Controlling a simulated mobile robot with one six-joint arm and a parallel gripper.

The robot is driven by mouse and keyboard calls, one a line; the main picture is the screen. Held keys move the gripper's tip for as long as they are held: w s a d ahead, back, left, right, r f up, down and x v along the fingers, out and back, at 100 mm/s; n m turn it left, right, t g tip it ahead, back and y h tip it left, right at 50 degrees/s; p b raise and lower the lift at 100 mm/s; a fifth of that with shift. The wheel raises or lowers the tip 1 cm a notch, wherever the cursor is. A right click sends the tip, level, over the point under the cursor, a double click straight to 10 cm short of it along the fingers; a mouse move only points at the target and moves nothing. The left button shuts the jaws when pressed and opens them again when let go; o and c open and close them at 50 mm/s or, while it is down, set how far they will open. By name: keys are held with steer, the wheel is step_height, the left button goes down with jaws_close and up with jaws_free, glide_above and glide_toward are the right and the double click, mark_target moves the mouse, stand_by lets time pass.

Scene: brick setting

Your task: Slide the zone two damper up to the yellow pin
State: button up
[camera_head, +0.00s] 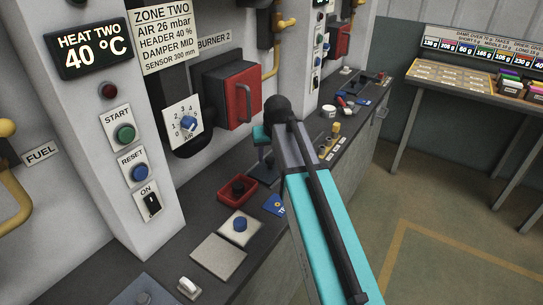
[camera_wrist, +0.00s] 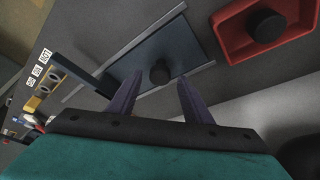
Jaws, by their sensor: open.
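A dark blue-grey plate with a round black knob (camera_wrist: 160,72) lies on the counter and appears to be the damper slide. In the head view the plate (camera_head: 266,173) is partly hidden behind my arm and gripper. My gripper (camera_wrist: 159,80) is open and points down at the plate. Its two fingers appear on either side of the knob in the wrist view; I cannot tell whether they touch it. In the head view my gripper (camera_head: 263,150) hangs just above the plate. I cannot make out a yellow pin for certain.
A red tray with a black knob (camera_head: 238,188) sits beside the plate, also in the wrist view (camera_wrist: 223,30). A blue button on a pale plate (camera_head: 239,224) is nearer. A yellow piece (camera_head: 335,129) and labelled blocks stand farther along. A red burner box (camera_head: 232,95) juts from the wall.

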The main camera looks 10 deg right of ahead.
steer(key=shift+w+f, duration=0.25)
steer(key=shift+f, duration=0.35)
jaws_close()
steer(key=shift+w, duration=0.15)
